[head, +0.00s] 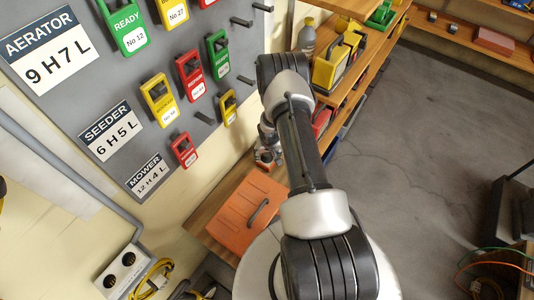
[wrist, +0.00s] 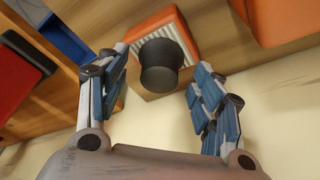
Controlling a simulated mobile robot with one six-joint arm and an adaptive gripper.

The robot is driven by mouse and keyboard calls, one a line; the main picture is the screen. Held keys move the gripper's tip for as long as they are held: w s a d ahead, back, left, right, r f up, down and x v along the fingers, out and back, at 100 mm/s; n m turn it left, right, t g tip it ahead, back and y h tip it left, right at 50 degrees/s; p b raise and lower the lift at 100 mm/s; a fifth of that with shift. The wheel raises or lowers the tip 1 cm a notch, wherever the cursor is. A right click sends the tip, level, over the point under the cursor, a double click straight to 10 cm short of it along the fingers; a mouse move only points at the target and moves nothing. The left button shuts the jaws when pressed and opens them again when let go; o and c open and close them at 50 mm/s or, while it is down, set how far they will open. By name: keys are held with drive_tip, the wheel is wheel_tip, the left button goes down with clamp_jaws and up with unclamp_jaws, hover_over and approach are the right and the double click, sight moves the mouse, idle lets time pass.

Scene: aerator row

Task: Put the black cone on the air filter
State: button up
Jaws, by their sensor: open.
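The black cone (wrist: 161,66) shows in the wrist view, its wider end against the pale pleated face of the orange-rimmed air filter (wrist: 150,22). It appears to rest on the filter; the exact contact underneath is hidden. My gripper (wrist: 160,60) is open, with one blue-padded finger on each side of the cone and gaps between them. In the head view the air filter (head: 264,157) is a small orange shape on the wooden bench, partly behind my arm. The cone cannot be made out clearly there.
An orange case (head: 247,214) with a dark handle lies on the bench near the filter. A grey board (head: 218,100) with coloured lockout tags hangs on the wall at left. Shelves with a yellow box (head: 331,67) stand behind my arm. Grey floor at right is mostly clear.

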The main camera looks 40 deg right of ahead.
drive_tip(key=p+v, duration=0.2)
drive_tip(key=v, duration=0.9)
